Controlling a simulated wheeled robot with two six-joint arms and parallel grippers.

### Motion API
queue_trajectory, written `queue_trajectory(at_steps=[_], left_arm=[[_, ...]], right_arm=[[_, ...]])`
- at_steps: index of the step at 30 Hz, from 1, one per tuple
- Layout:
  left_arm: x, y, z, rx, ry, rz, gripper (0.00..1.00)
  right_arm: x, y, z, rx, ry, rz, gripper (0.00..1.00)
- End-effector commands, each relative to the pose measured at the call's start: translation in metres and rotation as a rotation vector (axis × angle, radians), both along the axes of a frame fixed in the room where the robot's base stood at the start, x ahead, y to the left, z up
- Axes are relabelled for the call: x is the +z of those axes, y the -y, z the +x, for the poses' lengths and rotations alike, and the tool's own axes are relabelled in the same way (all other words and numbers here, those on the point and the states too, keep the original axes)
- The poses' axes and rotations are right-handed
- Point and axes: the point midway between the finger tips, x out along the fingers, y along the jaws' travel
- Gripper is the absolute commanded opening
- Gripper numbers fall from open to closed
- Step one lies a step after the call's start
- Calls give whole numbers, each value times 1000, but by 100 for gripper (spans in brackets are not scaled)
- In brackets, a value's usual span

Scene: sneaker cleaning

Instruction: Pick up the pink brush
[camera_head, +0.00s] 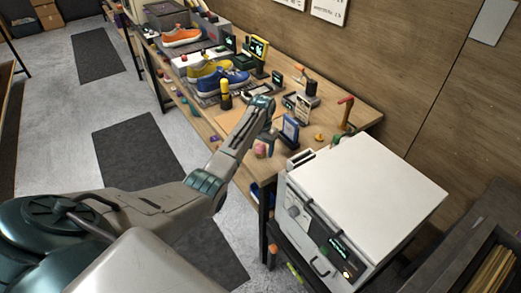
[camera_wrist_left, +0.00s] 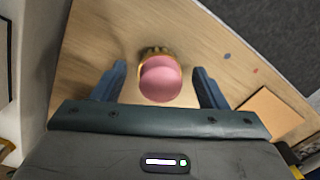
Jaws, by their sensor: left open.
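The pink brush (camera_wrist_left: 160,79) has a round pink top and a tan bristle edge showing behind it. In the left wrist view it lies on the wooden table between the two fingers of my left gripper (camera_wrist_left: 160,84), with a gap on each side. The gripper is open and empty. In the head view the left gripper (camera_head: 267,139) points down over the near end of the table, and the pink brush (camera_head: 260,150) shows small beside it. I cannot tell how far above the table the fingertips are. My right gripper is not in view.
A white boxy machine (camera_head: 370,187) stands right of the table's near end. A small blue-framed display (camera_head: 290,131) stands close to the left gripper. Orange (camera_head: 181,37), yellow (camera_head: 207,70) and blue (camera_head: 222,82) sneakers sit farther along the wooden table (camera_head: 345,151), with several tools and bottles around them.

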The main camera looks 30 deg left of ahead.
Motion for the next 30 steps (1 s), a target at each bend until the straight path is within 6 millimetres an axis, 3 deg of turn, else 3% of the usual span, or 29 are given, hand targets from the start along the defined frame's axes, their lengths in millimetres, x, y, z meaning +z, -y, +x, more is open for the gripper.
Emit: queue_trajectory(at_steps=[3,9,12,23,29,30], left_arm=[[0,0,0,0,0,0,66],[0,0,0,0,0,0,27],[0,0,0,0,0,0,13],[6,0,1,0,4,0,13],[32,0,2,0,7,2,13],[34,-1,-5,0,2,2,13]], right_arm=[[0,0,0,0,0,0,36],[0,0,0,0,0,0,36],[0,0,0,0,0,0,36],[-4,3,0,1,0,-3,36],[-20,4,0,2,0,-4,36],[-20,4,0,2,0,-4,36]])
